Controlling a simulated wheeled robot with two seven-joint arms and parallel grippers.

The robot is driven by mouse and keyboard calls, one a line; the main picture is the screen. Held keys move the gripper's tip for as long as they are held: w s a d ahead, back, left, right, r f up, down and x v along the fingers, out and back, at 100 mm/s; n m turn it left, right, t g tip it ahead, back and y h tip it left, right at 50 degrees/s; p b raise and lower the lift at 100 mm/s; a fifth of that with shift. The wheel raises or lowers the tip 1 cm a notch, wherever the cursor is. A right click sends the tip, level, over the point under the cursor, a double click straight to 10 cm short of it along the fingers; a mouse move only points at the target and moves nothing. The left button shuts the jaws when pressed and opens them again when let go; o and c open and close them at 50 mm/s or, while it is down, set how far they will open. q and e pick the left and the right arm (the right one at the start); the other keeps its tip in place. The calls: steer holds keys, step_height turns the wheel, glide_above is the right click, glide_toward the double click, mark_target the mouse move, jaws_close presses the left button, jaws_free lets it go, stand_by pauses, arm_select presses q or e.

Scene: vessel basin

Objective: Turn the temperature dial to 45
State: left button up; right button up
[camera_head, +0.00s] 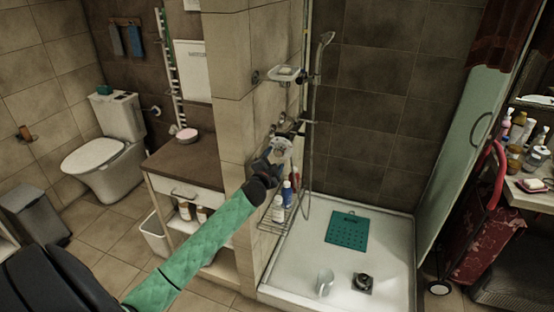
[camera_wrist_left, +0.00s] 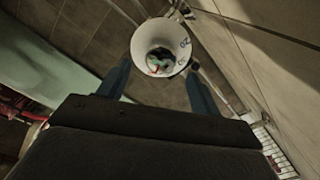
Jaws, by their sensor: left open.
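The temperature dial (camera_wrist_left: 160,42) is a pale, flared round knob with a shiny centre and small blue marks on its ring. I cannot read which mark is set. In the head view the mixer with the pale dial (camera_head: 283,146) is on the tiled shower wall, partly hidden by my left gripper (camera_head: 276,154). In the left wrist view my left gripper (camera_wrist_left: 158,70) is open, with one dark finger to each side of the dial's lower part. I cannot tell whether either finger touches it. My right gripper is not in view.
A soap dish (camera_head: 285,74) and a shower rail are above the mixer. A wire rack with bottles (camera_head: 278,207) hangs below it. The shower tray (camera_head: 310,250) holds a teal mat (camera_head: 348,230) and a cup (camera_head: 325,282). A counter (camera_head: 185,158) stands left of the wall.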

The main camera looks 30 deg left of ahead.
arm_select(q)
steer(key=shift+b+v, duration=0.4)
steer(key=shift+v, duration=1.1)
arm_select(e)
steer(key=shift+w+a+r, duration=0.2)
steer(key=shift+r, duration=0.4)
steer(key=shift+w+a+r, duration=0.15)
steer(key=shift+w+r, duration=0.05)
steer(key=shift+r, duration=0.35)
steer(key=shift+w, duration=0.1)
